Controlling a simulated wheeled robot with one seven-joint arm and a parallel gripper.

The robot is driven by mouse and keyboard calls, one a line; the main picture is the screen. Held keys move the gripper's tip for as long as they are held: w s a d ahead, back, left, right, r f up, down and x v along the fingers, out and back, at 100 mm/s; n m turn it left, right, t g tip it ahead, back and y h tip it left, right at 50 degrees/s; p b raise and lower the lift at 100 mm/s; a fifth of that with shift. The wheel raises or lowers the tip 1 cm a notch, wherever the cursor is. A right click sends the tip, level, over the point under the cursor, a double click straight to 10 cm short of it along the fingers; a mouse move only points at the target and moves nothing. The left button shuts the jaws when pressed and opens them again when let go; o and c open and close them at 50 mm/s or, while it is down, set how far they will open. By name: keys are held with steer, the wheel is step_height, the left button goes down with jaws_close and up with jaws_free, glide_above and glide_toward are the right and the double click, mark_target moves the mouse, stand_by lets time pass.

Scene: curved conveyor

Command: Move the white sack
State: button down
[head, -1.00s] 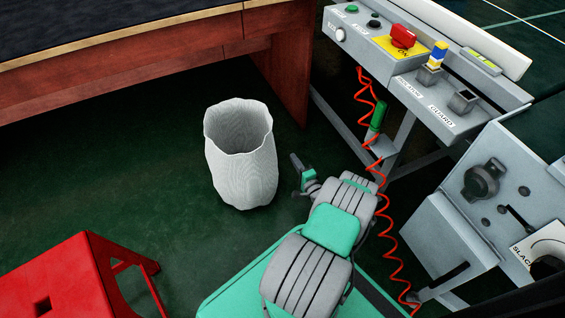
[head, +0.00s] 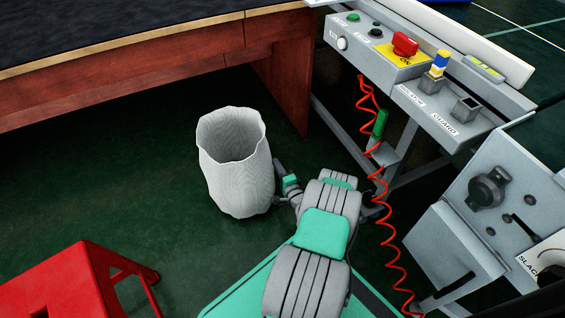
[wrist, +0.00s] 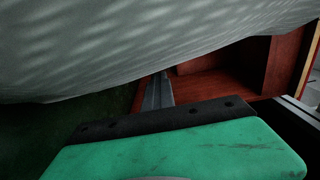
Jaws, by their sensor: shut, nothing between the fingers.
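The white sack (head: 236,172) stands open-topped on the dark green floor in the head view, leaning slightly to the left. My gripper (head: 278,166) is at the sack's right side, very close to or touching it, and outside it. In the wrist view the sack's pale side (wrist: 130,45) fills the top of the picture, over my gripper's finger (wrist: 160,88). The fingers are shut with nothing between them. Whether they press on the sack cannot be told. The sack's inside bottom is hidden.
A red stool (head: 75,280) stands at the lower left. A wooden table (head: 160,80) is behind the sack. To the right are a grey control panel (head: 440,105), a coiled red cable (head: 380,205) and a grey machine box (head: 450,245). Floor left of the sack is clear.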

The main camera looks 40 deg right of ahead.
steer(key=shift+a+f, duration=0.45)
steer(key=shift+a, duration=0.15)
